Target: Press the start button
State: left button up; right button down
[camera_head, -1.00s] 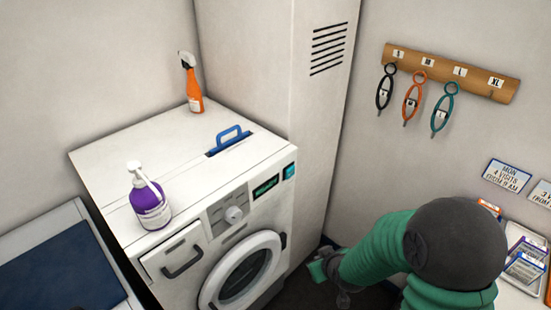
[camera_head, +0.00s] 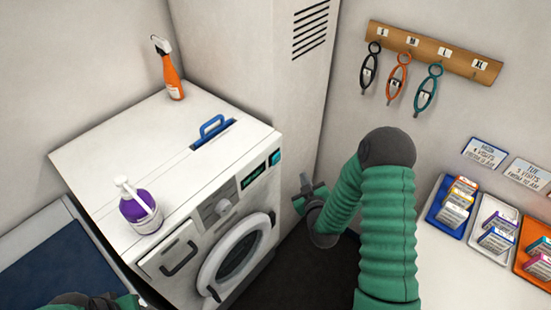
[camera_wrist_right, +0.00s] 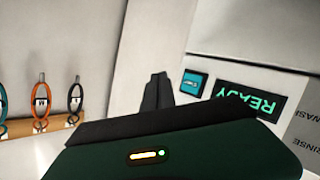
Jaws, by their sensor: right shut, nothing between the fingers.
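The start button appears to be the small teal square button (camera_head: 274,157) at the right end of the washing machine's (camera_head: 160,259) front panel, beside a dark display. In the right wrist view the teal button (camera_wrist_right: 193,82) bears a pale mark and sits next to the display (camera_wrist_right: 250,97), which reads READY upside down. My right gripper (camera_head: 304,184) is shut and empty, right of the button and a little lower in the head view, apart from it. Its dark fingers (camera_wrist_right: 157,90) show left of the button in the wrist view. Part of my left arm shows at the bottom left edge; its gripper cannot be made out.
A purple pump bottle (camera_head: 140,212), an orange spray bottle (camera_head: 172,78) and a blue handle (camera_head: 211,127) are on the machine top. A tall pale cabinet (camera_head: 290,90) stands behind. Hooks with loops hang from a wooden rack (camera_head: 430,50). Trays (camera_head: 446,222) of small boxes lie at right.

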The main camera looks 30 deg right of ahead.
aim_at(276, 158)
pick_arm(q)
jog(key=shift+w+f, duration=0.2)
jog(key=shift+w, duration=0.1)
pick_arm(e)
jog(key=w+a, duration=0.3)
jog(key=w, duration=0.5)
jog(key=shift+w+f, duration=0.15)
jog(key=shift+f, duration=0.05)
pick_arm(q)
jog(key=shift+d, duration=0.3)
pick_arm(e)
jog(key=shift+d, duration=0.25)
pick_arm(q)
jog(key=shift+a, duration=0.15)
pick_arm(e)
jog(key=shift+a, duration=0.15)
dwell(0.6)
jog(key=shift+w+a, duration=0.15)
jog(key=shift+w, duration=0.15)
